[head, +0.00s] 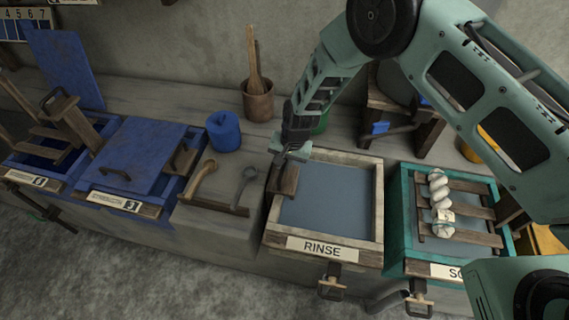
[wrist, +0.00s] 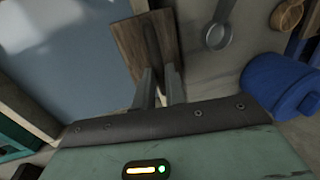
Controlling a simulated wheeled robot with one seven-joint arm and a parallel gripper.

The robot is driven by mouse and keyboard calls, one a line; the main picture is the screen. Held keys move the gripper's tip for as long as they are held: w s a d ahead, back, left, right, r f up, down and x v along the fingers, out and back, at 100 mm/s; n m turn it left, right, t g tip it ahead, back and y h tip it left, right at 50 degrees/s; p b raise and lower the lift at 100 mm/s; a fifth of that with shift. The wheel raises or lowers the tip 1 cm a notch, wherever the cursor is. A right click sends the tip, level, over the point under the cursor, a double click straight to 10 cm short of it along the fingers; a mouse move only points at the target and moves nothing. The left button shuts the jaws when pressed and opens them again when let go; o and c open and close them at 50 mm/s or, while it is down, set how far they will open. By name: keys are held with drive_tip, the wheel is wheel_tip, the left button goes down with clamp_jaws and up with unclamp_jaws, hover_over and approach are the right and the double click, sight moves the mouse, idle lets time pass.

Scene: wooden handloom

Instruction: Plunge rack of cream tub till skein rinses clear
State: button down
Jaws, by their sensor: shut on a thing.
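The cream tub (head: 375,215), labelled RINSE, is full of flat grey-blue liquid (head: 325,205), which also shows in the wrist view (wrist: 70,50). My gripper (head: 283,160) is at the tub's left back corner, pointing down. It is shut on a brown wooden upright (head: 289,181), seen between the fingers in the wrist view (wrist: 143,45). The upright stands at the tub's left side; I take it as the rack's handle. The rest of the rack and any skein on it are not visible in this tub.
Right of it, a teal tub (head: 408,225) holds a slatted rack with a twisted white skein (head: 440,205). To the left are a ladle (head: 243,182), a blue pot (head: 223,131) and a blue lidded vat (head: 135,155). A wooden mortar (head: 257,102) stands behind.

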wheel_tip(320, 180, up, 14)
drive_tip(key=p, duration=0.3)
drive_tip(key=shift+r, duration=0.15)
drive_tip(key=c, duration=1.5)
unclamp_jaws()
drive_tip(key=shift+o, duration=0.2)
drive_tip(key=d+r+b, duration=0.3)
drive_tip(key=r+b, duration=0.1)
drive_tip(key=r, duration=1.3)
drive_tip(key=shift+s+d+b, duration=0.2)
drive_tip(key=shift+s+b, duration=0.1)
